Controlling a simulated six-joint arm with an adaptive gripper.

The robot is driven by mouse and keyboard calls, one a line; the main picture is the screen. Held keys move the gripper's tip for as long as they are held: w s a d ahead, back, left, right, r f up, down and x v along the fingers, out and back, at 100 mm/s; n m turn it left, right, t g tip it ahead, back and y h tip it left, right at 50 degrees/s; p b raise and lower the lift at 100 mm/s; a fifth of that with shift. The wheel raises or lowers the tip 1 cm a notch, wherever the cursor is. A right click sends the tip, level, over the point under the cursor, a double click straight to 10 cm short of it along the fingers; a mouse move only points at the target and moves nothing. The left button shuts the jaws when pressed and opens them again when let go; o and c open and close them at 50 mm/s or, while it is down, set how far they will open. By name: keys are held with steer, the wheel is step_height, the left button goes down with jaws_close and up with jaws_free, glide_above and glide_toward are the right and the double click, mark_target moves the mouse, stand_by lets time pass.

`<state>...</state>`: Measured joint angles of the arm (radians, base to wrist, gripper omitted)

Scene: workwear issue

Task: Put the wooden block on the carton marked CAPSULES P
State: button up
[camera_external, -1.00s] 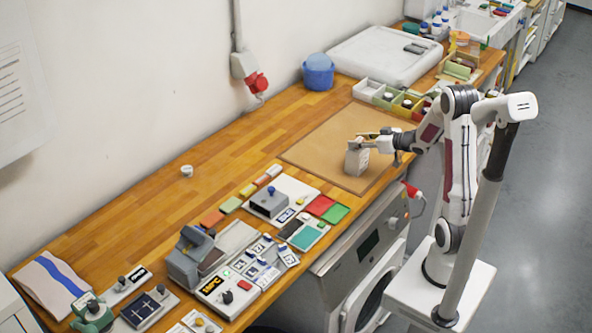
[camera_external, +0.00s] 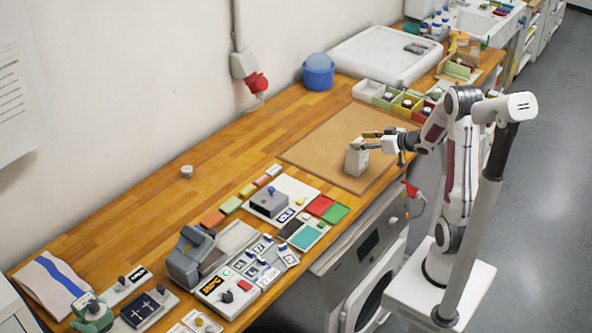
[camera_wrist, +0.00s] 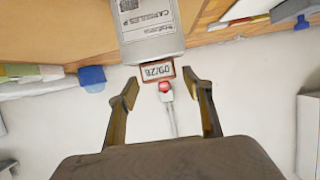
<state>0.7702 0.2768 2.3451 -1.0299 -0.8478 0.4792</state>
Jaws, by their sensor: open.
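The wrist view is upside down. The pale grey carton marked CAPSULES P (camera_wrist: 150,30) stands upright on the tan mat; it also shows in the external view (camera_external: 356,161). A small brown block with a white date label (camera_wrist: 157,71), which looks like the wooden block, rests against the carton's top end. It appears to lie on top; in the external view it is too small to make out clearly. My gripper (camera_wrist: 162,88) is open and empty, its two tan fingers apart, short of the block. In the external view my gripper (camera_external: 367,140) is just right of the carton's top.
The tan mat (camera_external: 320,150) is clear around the carton. Small open bins (camera_external: 385,97) and a blue tub (camera_external: 318,74) stand behind. A white board with a grey box (camera_external: 270,203) lies nearer. A red wall plug (camera_external: 257,83) shows behind.

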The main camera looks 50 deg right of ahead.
steer(key=v, duration=1)
steer(key=shift+r, duration=0.2)
stand_by(0.6)
steer(key=s+a+r+m+g+h, duration=0.2)
steer(key=s+a+r+g+h, duration=0.25)
steer(key=a+r, duration=0.2)
steer(key=s+a+f+n+g+y, duration=0.1)
steer(key=s+a+f+y, duration=0.1)
steer(key=s+a, duration=0.4)
steer(key=s+a+f+n+g+y, duration=0.1)
steer(key=s+a+f+g+y, duration=0.1)
steer(key=s+a, duration=0.5)
steer(key=a, duration=0.4)
steer(key=shift+a, duration=0.25)
steer(key=shift+s+f+g+y, duration=0.1)
steer(key=shift+g+y, duration=0.15)
stand_by(0.6)
